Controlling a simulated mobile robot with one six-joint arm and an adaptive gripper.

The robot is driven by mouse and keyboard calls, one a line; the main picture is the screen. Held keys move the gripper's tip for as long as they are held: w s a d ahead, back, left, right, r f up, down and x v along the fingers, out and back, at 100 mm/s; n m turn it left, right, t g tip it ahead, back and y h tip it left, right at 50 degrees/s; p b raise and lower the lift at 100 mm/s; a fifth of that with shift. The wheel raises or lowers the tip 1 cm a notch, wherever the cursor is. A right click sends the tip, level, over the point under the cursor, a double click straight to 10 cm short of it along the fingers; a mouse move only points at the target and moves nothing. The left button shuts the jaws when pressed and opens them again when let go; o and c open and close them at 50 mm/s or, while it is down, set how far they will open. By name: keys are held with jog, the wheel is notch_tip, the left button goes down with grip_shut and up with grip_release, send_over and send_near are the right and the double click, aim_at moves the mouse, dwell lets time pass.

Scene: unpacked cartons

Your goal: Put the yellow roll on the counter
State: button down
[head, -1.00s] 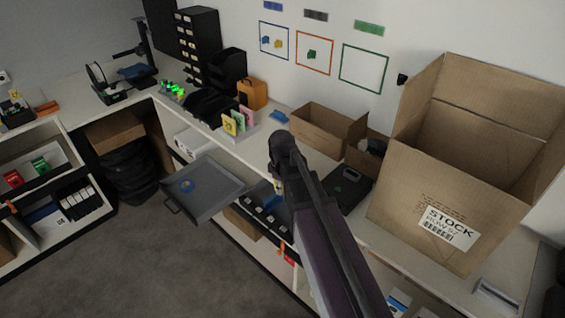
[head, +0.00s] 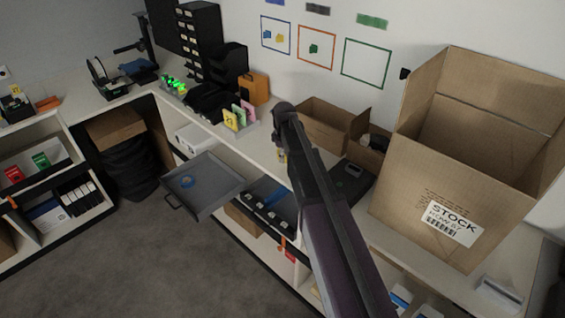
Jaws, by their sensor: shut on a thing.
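The white counter (head: 262,151) runs along the wall from the left corner to the lower right. My arm reaches from the bottom right, and its end is at the counter, between the small card stand and the open cartons. My gripper (head: 280,147) is mostly hidden behind my own arm. A small yellow patch of the roll (head: 282,157) shows at the gripper, which is shut on it. Most of the roll is hidden, and I cannot tell whether it touches the counter.
A large open carton (head: 405,197) and a smaller open carton (head: 322,119) stand right of my gripper. A black case (head: 347,182) lies nearby. A card stand (head: 240,127) is to the left. A grey drawer (head: 215,198) with a blue ring juts out below.

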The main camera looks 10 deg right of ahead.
aim_at(284, 166)
dwell(0.3)
jog(key=shift+w+d, duration=0.15)
jog(key=shift+w, duration=0.35)
jog(key=shift+w+f+b, duration=0.2)
jog(key=shift+f+b, duration=0.1)
jog(key=shift+s+f+b, duration=0.1)
jog(key=shift+f+b, duration=1.4)
jog(key=shift+f, duration=0.15)
jog(key=c, duration=0.5)
grip_release()
jog(key=shift+c, duration=0.2)
